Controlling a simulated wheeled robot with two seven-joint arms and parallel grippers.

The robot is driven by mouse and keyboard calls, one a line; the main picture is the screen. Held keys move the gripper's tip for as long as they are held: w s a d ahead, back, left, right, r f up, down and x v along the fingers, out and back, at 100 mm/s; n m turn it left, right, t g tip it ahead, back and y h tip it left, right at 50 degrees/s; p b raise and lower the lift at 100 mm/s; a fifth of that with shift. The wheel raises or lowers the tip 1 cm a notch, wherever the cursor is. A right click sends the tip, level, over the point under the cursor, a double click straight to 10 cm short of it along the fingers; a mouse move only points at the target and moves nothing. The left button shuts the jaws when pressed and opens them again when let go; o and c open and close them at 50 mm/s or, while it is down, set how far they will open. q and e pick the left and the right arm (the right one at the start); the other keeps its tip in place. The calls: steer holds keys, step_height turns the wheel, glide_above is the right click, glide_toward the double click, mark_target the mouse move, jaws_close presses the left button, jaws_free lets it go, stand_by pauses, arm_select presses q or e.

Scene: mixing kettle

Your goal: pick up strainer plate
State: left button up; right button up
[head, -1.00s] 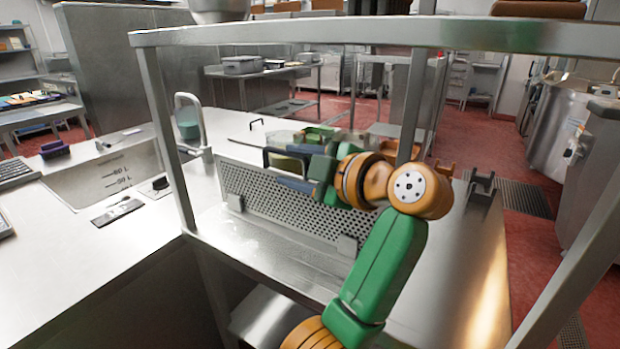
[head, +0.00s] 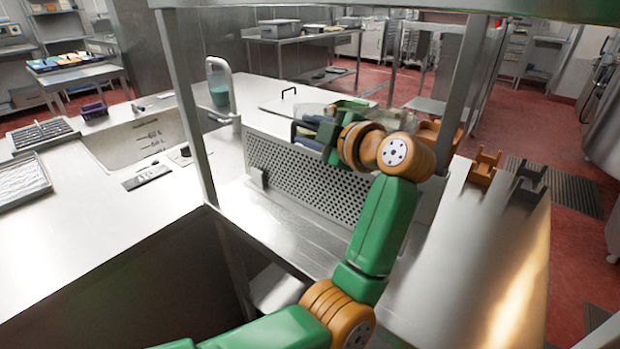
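The strainer plate (head: 300,178) is a grey metal sheet full of small holes. It stands upright and tilted on the steel counter in the middle of the head view, held at its lower left by a small metal bracket. My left gripper (head: 306,134) is at the plate's upper edge, with its dark blue fingers apart and pointing left. Nothing shows held between them. I cannot tell whether the fingers touch the plate. My green and orange arm hides the plate's upper right part. My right gripper is not in view.
A steel frame post (head: 187,110) stands left of the plate, and another (head: 462,90) stands behind it on the right. A sink (head: 140,145) with a tap (head: 226,85) lies to the left. Orange brackets (head: 485,168) and dark brackets (head: 528,182) sit at the counter's right edge.

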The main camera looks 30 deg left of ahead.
arm_select(q)
steer(key=c, duration=0.3)
steer(key=shift+s, duration=0.15)
jaws_close()
stand_by(0.7)
